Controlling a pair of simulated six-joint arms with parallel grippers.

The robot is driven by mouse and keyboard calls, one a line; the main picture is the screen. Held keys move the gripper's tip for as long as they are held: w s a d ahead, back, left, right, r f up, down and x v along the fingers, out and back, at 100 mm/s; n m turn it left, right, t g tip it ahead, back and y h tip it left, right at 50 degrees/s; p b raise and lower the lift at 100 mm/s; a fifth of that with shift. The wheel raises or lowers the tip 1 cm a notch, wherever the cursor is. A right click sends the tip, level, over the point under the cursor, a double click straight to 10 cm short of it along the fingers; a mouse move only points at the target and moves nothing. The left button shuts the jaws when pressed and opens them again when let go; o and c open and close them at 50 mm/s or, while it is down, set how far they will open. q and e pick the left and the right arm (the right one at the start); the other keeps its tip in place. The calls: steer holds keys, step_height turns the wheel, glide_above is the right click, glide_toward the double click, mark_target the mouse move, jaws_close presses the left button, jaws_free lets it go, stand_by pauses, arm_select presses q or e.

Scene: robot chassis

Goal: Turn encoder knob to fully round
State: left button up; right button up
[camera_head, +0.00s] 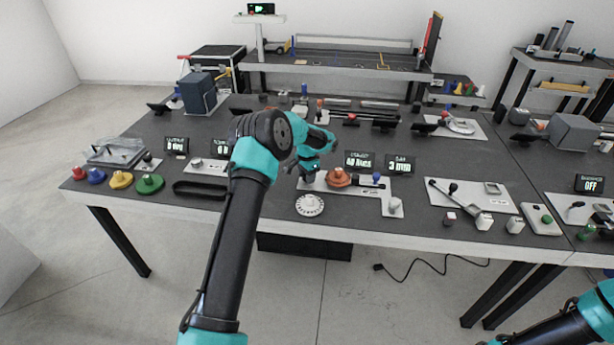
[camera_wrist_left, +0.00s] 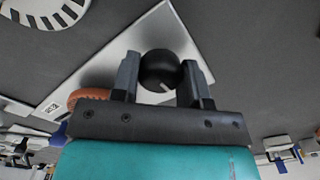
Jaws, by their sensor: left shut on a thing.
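A round black knob (camera_wrist_left: 159,68) with a white pointer line sits between the two fingers of my left gripper (camera_wrist_left: 160,80) in the left wrist view. The gripper is shut on its sides. The knob stands on a light grey plate (camera_wrist_left: 178,38). In the head view my left gripper (camera_head: 307,174) is low over the left end of that plate (camera_head: 350,191), and the knob is mostly hidden there. The display behind (camera_head: 359,160) is lit, but its text is hard to read. My right gripper is out of view.
An orange-brown knob (camera_head: 338,177) is close to the right of my left gripper, with a blue-topped part (camera_head: 377,178) beyond it. A white dial disc (camera_head: 309,204) lies in front. A black strap-like loop (camera_head: 199,190) and colored buttons (camera_head: 121,180) are to the left.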

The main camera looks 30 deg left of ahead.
arm_select(q)
steer(key=o, duration=0.9)
steer(key=shift+o, duration=0.2)
step_height(320, 180, up, 18)
steer(key=shift+f, duration=0.25)
